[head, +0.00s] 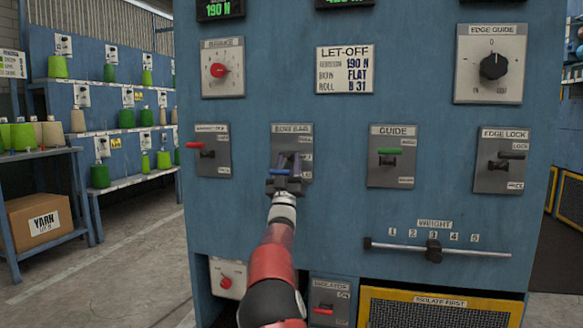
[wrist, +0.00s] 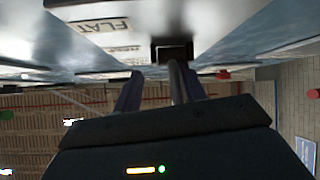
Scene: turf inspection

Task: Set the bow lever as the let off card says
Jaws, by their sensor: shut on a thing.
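The let-off card (head: 345,69) is on the blue panel and reads tension 190 N, bow FLAT, roll B 31. Below and left of it is the bow bar plate (head: 306,131), partly hidden by my gripper (head: 288,163). In the wrist view, the lever's stem (wrist: 177,82) comes out of a dark slot between my fingers (wrist: 160,88). A FLAT label (wrist: 105,24) appears upside down beside the slot. The lever's exact setting is hard to tell.
Other levers sit close by: a red one (head: 195,145) to the left, a green-handled guide lever (head: 390,151) and a black edge lock lever (head: 510,157) to the right. A weight slider (head: 433,250) and a yellow-framed guard (head: 440,296) are lower down.

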